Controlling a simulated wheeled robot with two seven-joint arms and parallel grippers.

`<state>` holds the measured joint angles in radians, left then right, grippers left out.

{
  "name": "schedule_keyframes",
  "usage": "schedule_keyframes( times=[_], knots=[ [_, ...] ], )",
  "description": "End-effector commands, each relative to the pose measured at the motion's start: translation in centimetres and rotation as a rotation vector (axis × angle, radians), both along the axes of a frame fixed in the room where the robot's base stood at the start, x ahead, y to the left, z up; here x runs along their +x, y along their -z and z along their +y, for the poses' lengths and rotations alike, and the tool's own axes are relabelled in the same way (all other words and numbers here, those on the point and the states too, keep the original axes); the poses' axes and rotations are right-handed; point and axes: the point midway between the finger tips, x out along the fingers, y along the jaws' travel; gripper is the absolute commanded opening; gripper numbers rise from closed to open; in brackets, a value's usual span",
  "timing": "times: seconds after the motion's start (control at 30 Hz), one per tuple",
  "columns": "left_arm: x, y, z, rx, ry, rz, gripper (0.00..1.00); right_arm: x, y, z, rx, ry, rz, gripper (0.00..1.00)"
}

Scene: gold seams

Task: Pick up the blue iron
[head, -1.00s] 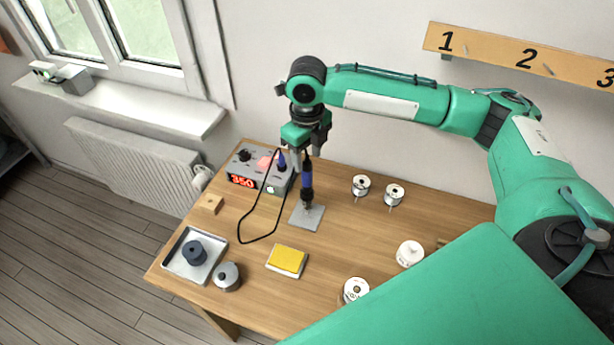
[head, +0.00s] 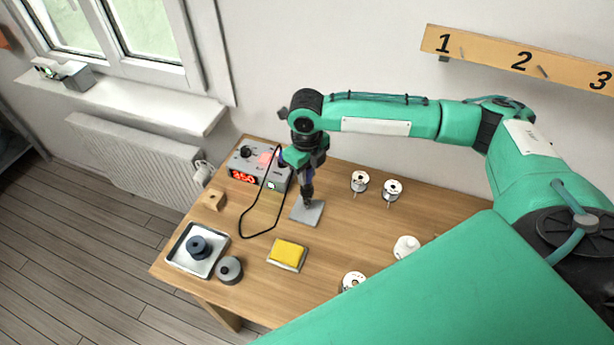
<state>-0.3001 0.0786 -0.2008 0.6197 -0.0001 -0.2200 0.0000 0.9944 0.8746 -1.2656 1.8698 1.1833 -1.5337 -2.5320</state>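The blue iron (head: 307,193) stands upright with its dark lower end at a grey plate (head: 299,219) on the wooden table. Its blue handle is mostly hidden by my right gripper (head: 304,170). My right gripper points down from above, with its fingers at the handle's height. I cannot tell whether the fingers are closed on the handle or only around it. A black cord loops from the iron over the table. My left gripper is not in view.
A grey station (head: 258,172) with a red display stands behind left. A yellow sponge (head: 288,253), a metal tray (head: 180,258) with a dark spool, a grey round piece (head: 229,270) and several white spools (head: 392,188) stand around. A numbered board (head: 520,57) hangs on the wall.

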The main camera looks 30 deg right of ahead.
Motion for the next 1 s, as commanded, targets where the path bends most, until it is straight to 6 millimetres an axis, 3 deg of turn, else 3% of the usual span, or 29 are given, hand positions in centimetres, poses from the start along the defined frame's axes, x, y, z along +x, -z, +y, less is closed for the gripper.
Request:
schedule_keyframes(
  times=[0.07,0.37,0.57,1.0],
  knots=[
    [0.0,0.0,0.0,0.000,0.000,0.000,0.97,0.0,0.0,0.0,0.000,0.000,0.000,0.00],
    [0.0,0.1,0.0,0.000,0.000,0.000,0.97,0.0,-0.2,0.0,0.000,0.000,-0.001,0.00],
    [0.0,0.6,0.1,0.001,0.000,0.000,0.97,0.1,-1.4,0.0,0.001,0.000,-0.003,0.00],
    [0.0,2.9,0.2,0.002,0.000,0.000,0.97,0.1,-9.4,0.0,0.002,0.000,-0.005,0.00]
  ],
)
